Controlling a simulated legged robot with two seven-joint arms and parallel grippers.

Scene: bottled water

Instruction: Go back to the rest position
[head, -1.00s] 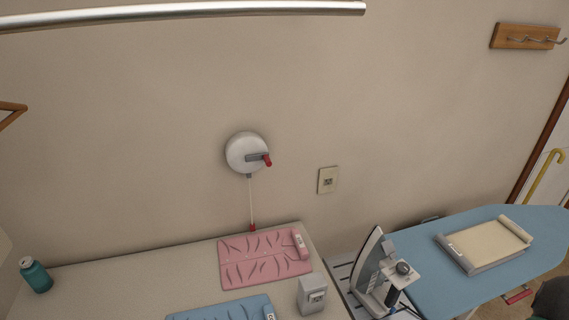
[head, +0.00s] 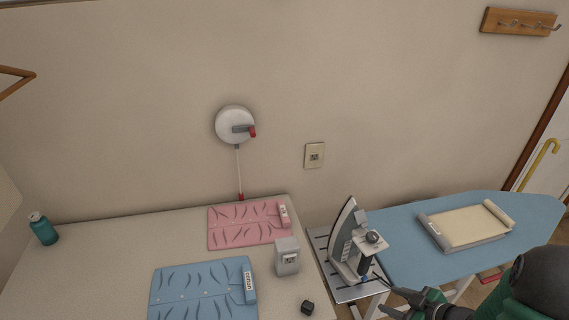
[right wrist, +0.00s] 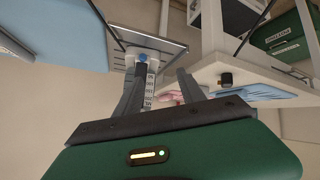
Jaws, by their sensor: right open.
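My right gripper (head: 393,300) is at the lower right of the head view, in front of the ironing board and near the iron's stand. Its dark fingers are apart and nothing shows between them. It also fills the lower part of the right wrist view (right wrist: 162,88), with its green body at the bottom. My left gripper is not in view. A teal bottle (head: 43,230) stands upright at the far left of the table, well away from my right gripper.
An iron (head: 345,235) stands beside the blue ironing board (head: 390,240). The wall above is mostly clear.

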